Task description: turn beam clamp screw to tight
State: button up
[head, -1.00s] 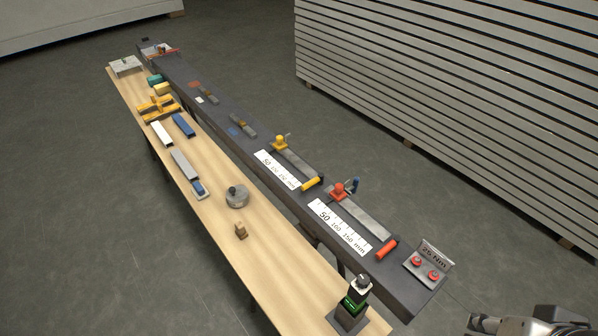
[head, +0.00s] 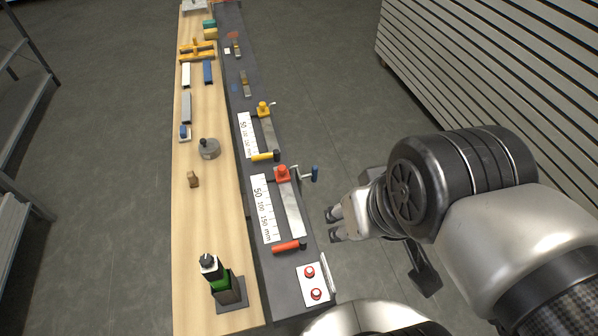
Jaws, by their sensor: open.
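A red clamp (head: 283,174) sits on the dark grey beam (head: 262,205), with a grey bar and a red handle (head: 289,246) at its near end. I cannot tell how tight either screw is. My gripper (head: 332,225) is open and empty, right of the beam, nearer than the blue grip and apart from it. Its fingers point left.
White ruler plates (head: 264,209) lie beside the clamps. A plate with two red knobs (head: 313,286) is at the beam's near end. The wooden bench (head: 196,240) holds a black and green device (head: 222,283) and several blocks. Slatted panels (head: 480,70) stand at right.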

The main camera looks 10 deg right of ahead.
aim_at(315, 169)
jog(key=k+l+u, duration=0.15)
jog(key=k+l, duration=0.35)
jog(key=i+l+u, duration=0.2)
jog(key=i+l, duration=0.2)
jog(key=i, duration=0.25)
jog(key=i+l+u, duration=0.2)
jog(key=i+l, duration=0.25)
jog(key=i, duration=0.15)
jog(key=k+u, duration=0.15)
jog(key=u, duration=1)
jog(key=i+l+u, duration=0.1)
